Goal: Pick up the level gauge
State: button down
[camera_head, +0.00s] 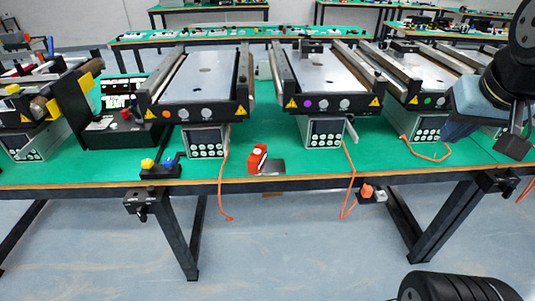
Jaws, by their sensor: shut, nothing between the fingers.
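A small red-orange upright block (257,158) with a pale marking stands on the green table top near its front edge, between two conveyor control boxes. It may be the level gauge, but it is too small to be certain. My gripper (513,147) is at the right edge of the view, in front of the right-hand conveyor. It is shut and empty, far to the right of the red block and apart from it.
Several mini conveyors (205,85) stand along the green table (90,165). A dark plate (273,167) lies beside the red block. A black button box (160,170) sits to its left. Orange cables (226,190) hang over the front edge.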

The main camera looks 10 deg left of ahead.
aim_at(255, 162)
jog(key=k, duration=0.5)
jog(key=z, duration=0.25)
jog(key=i, duration=0.55)
jog(key=u, duration=1.4)
jog(key=i, duration=0.55)
jog(key=z, duration=0.25)
jog(key=k, duration=0.3)
jog(key=u, duration=0.1)
